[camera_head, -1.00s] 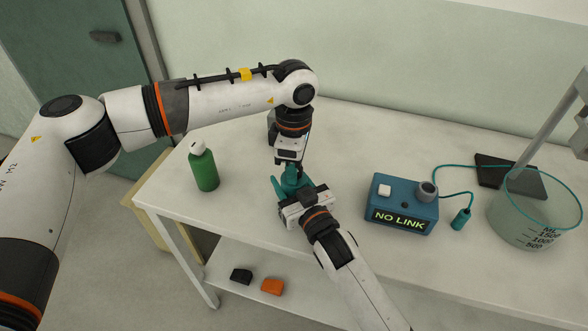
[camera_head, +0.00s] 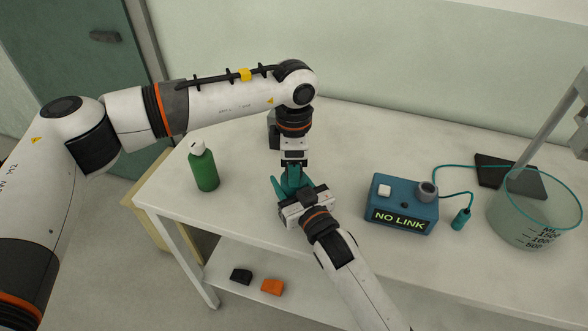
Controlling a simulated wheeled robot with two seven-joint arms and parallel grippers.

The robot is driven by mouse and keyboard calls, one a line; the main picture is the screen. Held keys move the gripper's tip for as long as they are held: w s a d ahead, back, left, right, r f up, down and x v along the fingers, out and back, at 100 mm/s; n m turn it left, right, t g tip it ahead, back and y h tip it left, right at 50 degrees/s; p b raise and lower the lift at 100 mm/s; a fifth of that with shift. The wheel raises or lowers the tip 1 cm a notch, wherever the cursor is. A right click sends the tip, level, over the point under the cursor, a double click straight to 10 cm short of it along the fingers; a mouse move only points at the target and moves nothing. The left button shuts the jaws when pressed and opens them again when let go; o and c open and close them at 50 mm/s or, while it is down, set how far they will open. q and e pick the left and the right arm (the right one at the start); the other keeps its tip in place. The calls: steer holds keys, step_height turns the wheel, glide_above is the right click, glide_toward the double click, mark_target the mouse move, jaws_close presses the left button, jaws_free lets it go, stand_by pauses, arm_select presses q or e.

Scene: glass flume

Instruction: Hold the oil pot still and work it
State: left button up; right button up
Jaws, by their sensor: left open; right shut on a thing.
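The teal oil pot (camera_head: 292,182) stands on the white table, partly hidden by both grippers. Its spout points up to the left. My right gripper (camera_head: 298,200) comes in from the front and is shut on the pot's body. My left gripper (camera_head: 294,166) points straight down directly above the pot's top. Its jaws are open, with the fingertips close to the top; I cannot tell whether they touch it.
A green bottle with a white cap (camera_head: 203,167) stands to the left. A blue box reading NO LINK (camera_head: 402,204) is to the right, cabled to a small teal probe (camera_head: 461,219). A glass beaker (camera_head: 533,215) stands far right. Black (camera_head: 241,276) and orange (camera_head: 272,287) blocks lie on the lower shelf.

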arm_select(q)
steer(key=m, duration=0.5)
steer(key=shift+m, duration=0.3)
steer(key=m, duration=0.4)
steer(key=shift+c, duration=0.5)
